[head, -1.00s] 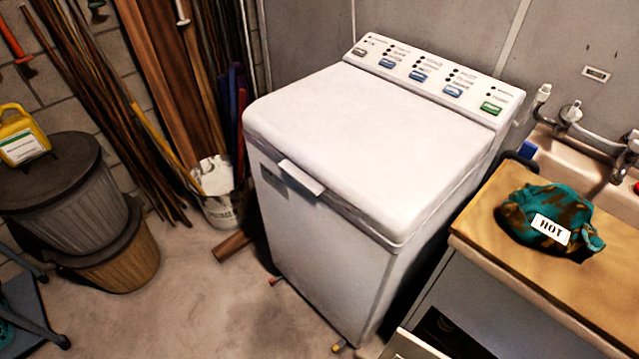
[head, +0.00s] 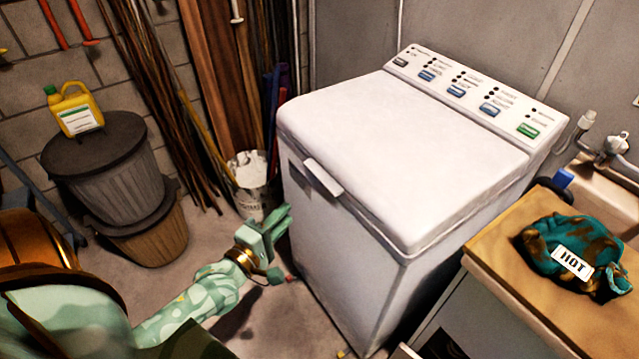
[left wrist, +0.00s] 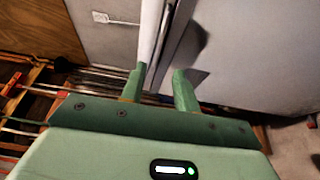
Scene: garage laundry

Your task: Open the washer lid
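The white washer (head: 345,255) stands in the middle of the head view, and its lid (head: 400,140) lies flat and closed. The lid's handle (head: 323,178) sticks out at the front edge. My left gripper (head: 283,220) is in front of the washer, lower than the handle and to its left in the picture, apart from it. In the left wrist view its two fingers (left wrist: 159,88) are spread with nothing held between them. A pale side of the washer (left wrist: 240,60) shows beyond them. My right gripper is in neither view.
A counter (head: 500,245) with a teal and brown cloth bundle (head: 570,250) labelled HOT stands right of the washer. A white bucket (head: 250,185), leaning poles and lidded bins (head: 105,185) stand at left. A yellow jug (head: 75,110) sits on the bin lid.

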